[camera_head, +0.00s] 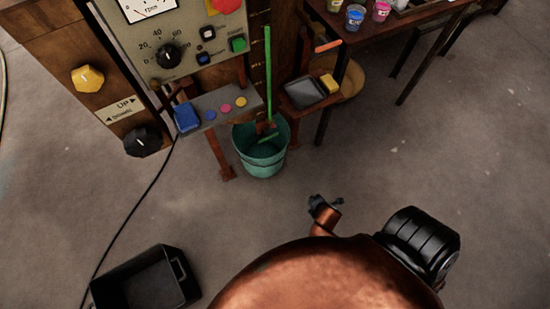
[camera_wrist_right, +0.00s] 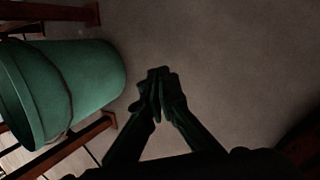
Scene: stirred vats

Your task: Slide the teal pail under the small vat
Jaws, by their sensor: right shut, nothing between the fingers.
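The teal pail (camera_head: 262,162) stands on the floor between the legs of a wooden stand, with its open top facing up. A green upright strip and a small green and brown thing overlap its opening. In the right wrist view the pail (camera_wrist_right: 95,85) fills the left side, with a thin handle across it. My right gripper (camera_head: 322,203) is shut and empty, in front of the pail and to its right. Its closed fingertips (camera_wrist_right: 158,78) are apart from the pail wall. I cannot make out the small vat. My left gripper is not in view.
A panel (camera_head: 185,45) with a dial and buttons stands behind, above a small shelf (camera_head: 228,112). A black bin (camera_head: 145,284) sits at the lower left near a cable (camera_head: 136,205). A table with paint cups stands at the upper right. Floor on the right is clear.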

